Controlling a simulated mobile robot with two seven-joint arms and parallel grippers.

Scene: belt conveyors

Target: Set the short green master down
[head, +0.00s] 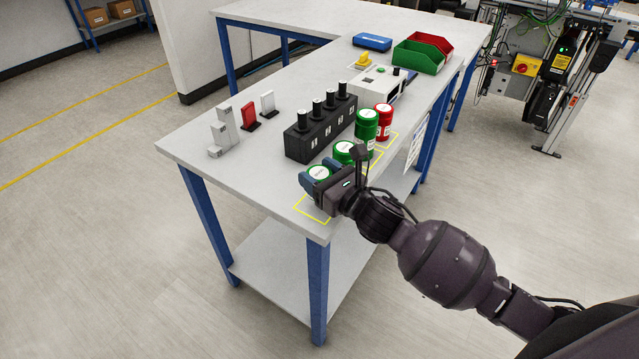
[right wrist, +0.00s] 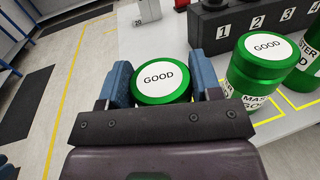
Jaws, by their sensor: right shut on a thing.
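My right gripper (head: 319,174) is shut on a green cylinder, the short green master (head: 318,172). Its blue fingers stand on both sides of it, and its white top label reads GOOD in the right wrist view (right wrist: 160,78). It appears upright, over or near the yellow outlined square (head: 313,210) at the table's near corner. I cannot tell whether its base touches the table, as the gripper hides its lower part. My left gripper is not in view.
Beside it stand another green master (head: 343,151), a taller green one (head: 366,126) and a red one (head: 383,119). A black numbered block (head: 320,130) with several black plugs stands behind. Grey, red and white angled pieces (head: 249,117) are at the left. The table's left end is mostly clear.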

